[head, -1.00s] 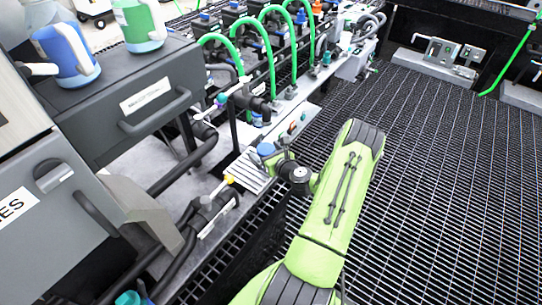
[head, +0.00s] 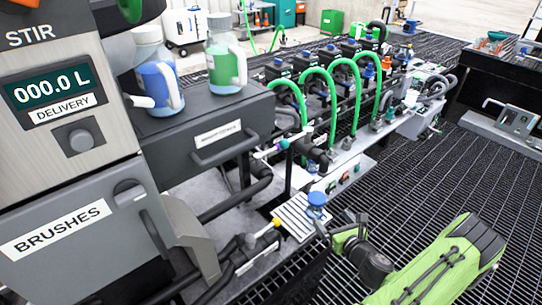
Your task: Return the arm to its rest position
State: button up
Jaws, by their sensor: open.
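My green arm (head: 440,268) reaches in from the lower right of the head view. Its dark wrist (head: 372,262) is bent back toward the bench. My gripper (head: 325,228) is at the end of it, small in the picture, open, beside a ribbed light plate (head: 296,216) on the bench edge. A blue round cap (head: 317,199) shows right at the gripper; whether they touch I cannot tell.
A grey drawer unit (head: 215,125) carries a blue-filled jug (head: 158,80) and a green-filled jug (head: 226,65). A cabinet marked BRUSHES (head: 75,205) stands at the left. Green hoses (head: 330,75) arch over the manifold behind. Dark grating floor (head: 420,185) is open at the right.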

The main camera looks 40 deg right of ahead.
jog(key=w+a+r+n+g+y+p, duration=0.2)
jog(key=a+r+n+y, duration=0.1)
jog(key=a+r+n, duration=0.4)
jog(key=w+a+r+n+g+y+p, duration=0.2)
jog(key=a+r+n+g+y, duration=0.15)
jog(key=a+n, duration=0.55)
jog(key=w+a+r+n+g+y+p, duration=0.1)
jog(key=w+a+r+n+y+p, duration=0.15)
jog(key=a+r+n, duration=0.55)
jog(key=s+a+r+n+g+h+p, duration=0.1)
jog(key=s+a+r+n+h+p, duration=0.1)
jog(key=s+r+n, duration=0.5)
jog(key=s+a+r+n+h+p, duration=0.2)
jog(key=s+a+r+n, duration=0.3)
jog(key=s+r+n, duration=0.3)
notch_tip(320, 180, up, 2)
jog(key=shift+s+r+n+g+p, duration=0.1)
jog(key=shift+s+n+g+p, duration=0.25)
jog(key=shift+s+p, duration=0.25)
jog(key=shift+s+d, duration=0.1)
